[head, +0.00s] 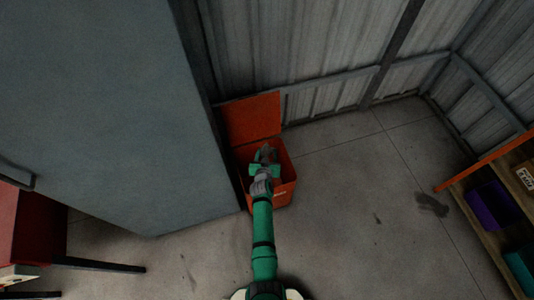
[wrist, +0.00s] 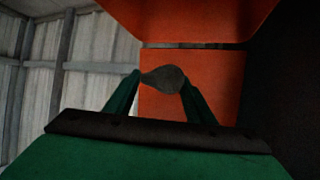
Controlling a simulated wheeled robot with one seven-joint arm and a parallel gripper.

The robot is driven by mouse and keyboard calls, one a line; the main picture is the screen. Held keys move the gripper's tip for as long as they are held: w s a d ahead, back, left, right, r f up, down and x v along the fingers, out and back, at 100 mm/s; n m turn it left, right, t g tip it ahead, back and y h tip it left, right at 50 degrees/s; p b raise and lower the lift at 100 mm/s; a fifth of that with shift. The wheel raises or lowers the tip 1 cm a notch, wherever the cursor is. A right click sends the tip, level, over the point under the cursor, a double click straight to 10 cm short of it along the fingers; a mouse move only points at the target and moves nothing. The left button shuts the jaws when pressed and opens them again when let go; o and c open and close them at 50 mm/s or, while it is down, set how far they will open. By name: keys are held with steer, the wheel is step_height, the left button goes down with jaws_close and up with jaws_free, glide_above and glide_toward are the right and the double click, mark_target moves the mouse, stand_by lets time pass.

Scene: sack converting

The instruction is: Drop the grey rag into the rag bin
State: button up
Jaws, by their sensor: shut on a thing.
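The rag bin (head: 284,194) is an orange box on the floor with its lid (head: 253,118) raised against the wall side. My gripper (head: 265,158) is over the bin's opening in the head view. In the wrist view my gripper (wrist: 161,80) has its two green fingers shut on the grey rag (wrist: 163,79), which bulges between the fingertips. The rag also shows as a grey patch at the gripper's end in the head view (head: 267,152). The orange bin surfaces (wrist: 190,95) lie behind the rag in the wrist view. The bin's inside is mostly hidden by my arm.
A large grey cabinet or panel (head: 130,100) stands close on the left of the bin. A corrugated metal wall (head: 310,45) is behind it. A shelf with a purple bin (head: 494,205) and a teal bin (head: 522,268) is at the right. The floor between is clear.

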steer(key=shift+a+f, duration=0.1)
steer(key=shift+f, duration=2.55)
steer(key=o, duration=1.1)
steer(key=shift+s, duration=0.1)
steer(key=v, duration=1)
steer(key=shift+s+r, duration=0.2)
steer(key=shift+s, duration=0.05)
